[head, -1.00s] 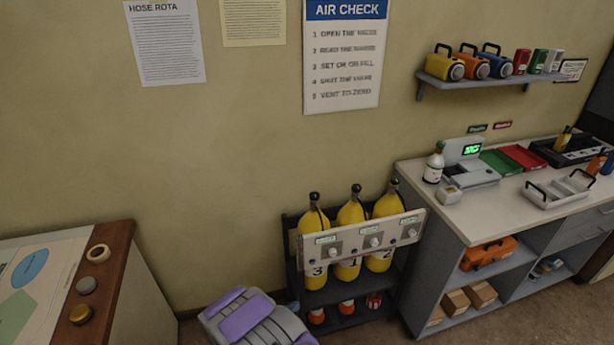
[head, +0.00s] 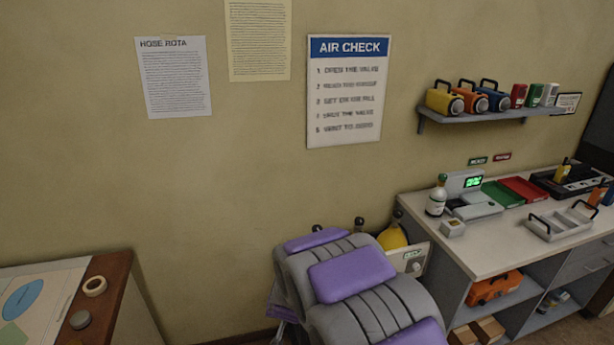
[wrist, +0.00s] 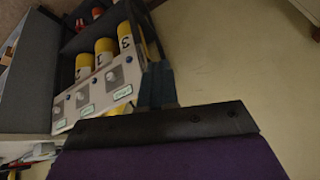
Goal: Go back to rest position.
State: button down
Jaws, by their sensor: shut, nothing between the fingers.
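My gripper (wrist: 157,72) shows in the wrist view as dark fingers beyond a black and purple wrist part. It is shut and empty. Beside it on the left is the rack's pale panel (wrist: 92,97) with gauges and knobs, and yellow cylinders (wrist: 105,50) behind it. I cannot tell the exact gap between fingers and panel. In the head view my purple and grey arm covers most of the rack. One yellow cylinder (head: 392,239) and the panel's right end (head: 410,260) still show. The gripper is hidden there.
A white-topped counter (head: 490,250) with a bottle (head: 437,197), coloured trays and a handled tray (head: 560,222) stands right. A shelf (head: 490,116) hangs above. A brown-edged table (head: 110,300) is at the lower left.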

jog(key=s+d+r+n+g, duration=0.1)
jog(key=s+d+r+g, duration=0.1)
jog(key=s+d+r, duration=0.4)
jog(key=s+d+r+g, duration=0.25)
jog(key=s+r, duration=0.35)
jog(key=s, duration=0.3)
jog(key=s+d+r+g, duration=0.1)
jog(key=s+d+r, duration=0.1)
jog(key=s+d, duration=0.2)
jog(key=s+d+r+g+h, duration=0.1)
jog(key=s+d, duration=0.3)
jog(key=s, duration=0.7)
jog(key=s+d+r+g, duration=0.1)
jog(key=s+d+r, duration=0.1)
jog(key=s+d, duration=0.2)
jog(key=s, duration=0.3)
jog(key=shift+s+d+r+h, duration=0.15)
jog(key=shift+r+h, duration=0.2)
jog(key=shift+h, duration=0.05)
jog(key=c, duration=1.9)
grip_release()
